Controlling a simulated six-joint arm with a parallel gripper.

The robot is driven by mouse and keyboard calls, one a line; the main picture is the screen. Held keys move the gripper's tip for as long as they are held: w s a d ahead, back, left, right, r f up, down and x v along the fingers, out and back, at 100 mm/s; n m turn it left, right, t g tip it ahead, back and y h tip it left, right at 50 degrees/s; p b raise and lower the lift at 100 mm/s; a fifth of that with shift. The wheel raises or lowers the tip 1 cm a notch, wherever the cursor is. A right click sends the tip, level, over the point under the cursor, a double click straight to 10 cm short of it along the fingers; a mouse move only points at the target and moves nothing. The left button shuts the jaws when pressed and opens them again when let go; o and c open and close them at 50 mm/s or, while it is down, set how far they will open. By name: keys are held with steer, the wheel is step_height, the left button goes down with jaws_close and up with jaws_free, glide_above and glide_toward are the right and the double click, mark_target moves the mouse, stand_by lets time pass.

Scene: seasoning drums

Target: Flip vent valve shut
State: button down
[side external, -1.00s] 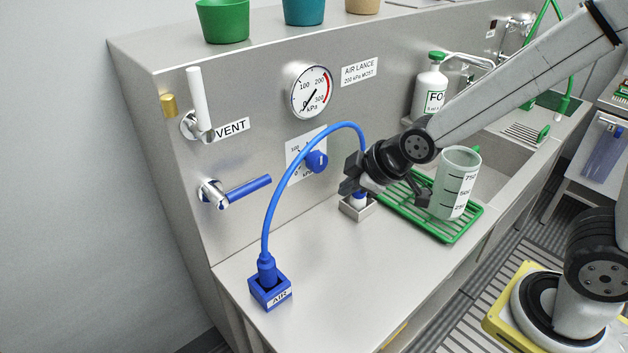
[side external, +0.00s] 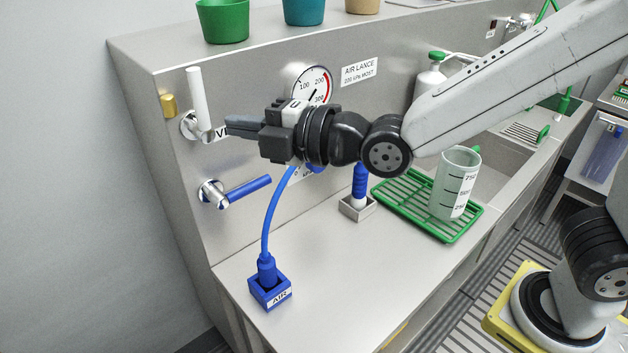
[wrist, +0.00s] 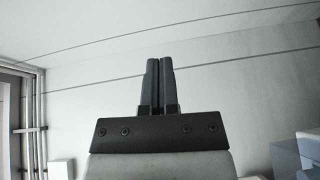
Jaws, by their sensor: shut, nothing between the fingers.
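The vent valve's white lever (side external: 198,98) stands upright on its chrome body (side external: 193,126) on the left of the steel panel, in the side external view. My gripper (side external: 228,126) is shut and empty. Its fingers point left, and the tips are just right of the lever's lower end; I cannot tell if they touch it. The VENT label (side external: 219,134) is partly hidden behind the fingers. The wrist view shows the closed fingers (wrist: 156,84) against a pale wall, with no valve in sight.
Below is a blue-handled valve (side external: 248,190), its handle sideways. A blue air hose (side external: 268,225) rises from the AIR socket (side external: 270,290). My wrist partly covers the pressure gauge (side external: 311,80). A beaker (side external: 455,185) stands on a green rack (side external: 407,188) to the right.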

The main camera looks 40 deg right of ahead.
mark_target(196, 102)
steer(key=shift+s+a+r+n+y, duration=0.2)
steer(key=shift+a+r+n+y, duration=0.1)
steer(key=shift+a+r+n, duration=0.25)
steer(key=shift+w, duration=0.1)
steer(key=w, duration=0.9)
steer(key=shift+w+a, duration=0.15)
steer(key=shift+a, duration=0.3)
stand_by(0.3)
